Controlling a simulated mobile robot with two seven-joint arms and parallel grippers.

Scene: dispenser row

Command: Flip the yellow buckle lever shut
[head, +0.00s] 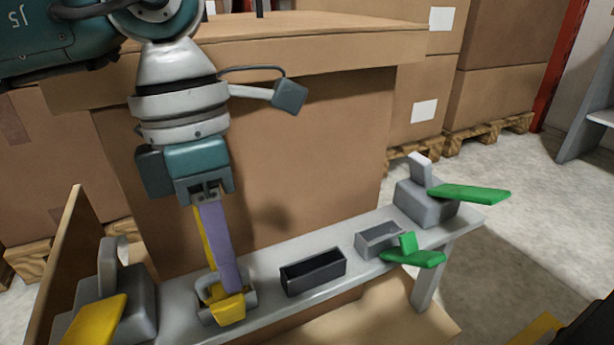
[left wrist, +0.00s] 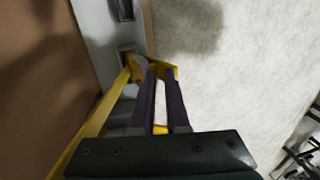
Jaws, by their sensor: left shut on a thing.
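The yellow buckle lever (head: 228,309) is at a grey base on the bench, toward its left part. A long yellow strip stands beside my fingers above it, and yellow also shows at the fingertips in the left wrist view (left wrist: 166,69). My left gripper (head: 230,289) points down from above, its purple fingers shut on the yellow lever near the grey base. The fingers hide part of the lever and base. In the left wrist view the two fingers (left wrist: 158,75) are close together, with a narrow gap. My right gripper is not in view.
A second yellow lever (head: 96,322) with a grey bracket stands at the bench's left end. An open dark bin (head: 313,272), a small grey bin (head: 379,239) and green levers (head: 470,193) lie to the right. Large cardboard boxes (head: 330,120) stand close behind the grey bench (head: 335,293).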

